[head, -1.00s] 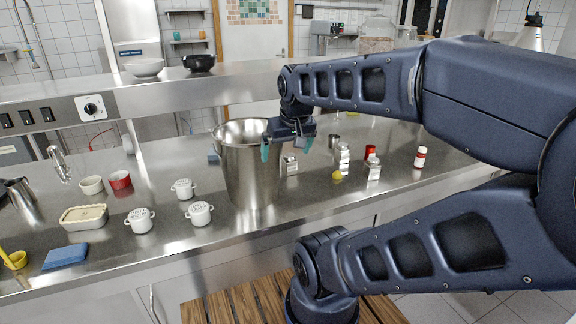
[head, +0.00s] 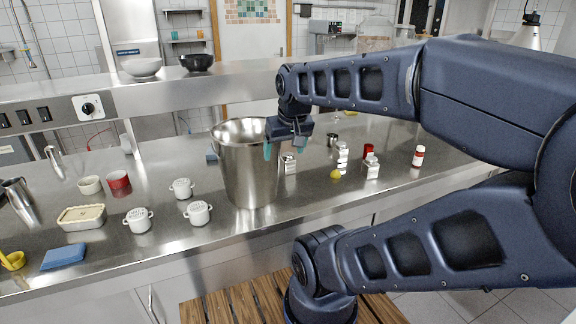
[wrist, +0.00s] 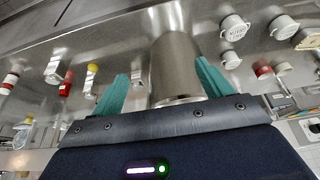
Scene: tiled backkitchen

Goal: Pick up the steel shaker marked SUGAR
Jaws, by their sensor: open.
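Several small metal shakers with pale labels stand on the steel counter right of the big steel bucket. In the head view, one (head: 289,164) is beside the bucket, one (head: 342,153) farther right, and one (head: 372,169) nearer the front. Their lettering is too small to read, so I cannot tell which is marked SUGAR. My gripper (head: 283,149) is open and empty, with teal fingers, over the bucket's right rim in the picture. In the wrist view the fingers (wrist: 161,75) appear on either side of the bucket, and shakers show at the left (wrist: 54,69).
The tall bucket (head: 250,175) is the main obstacle. White lidded pots (head: 198,213) are to the left. The counter's front right is clear.

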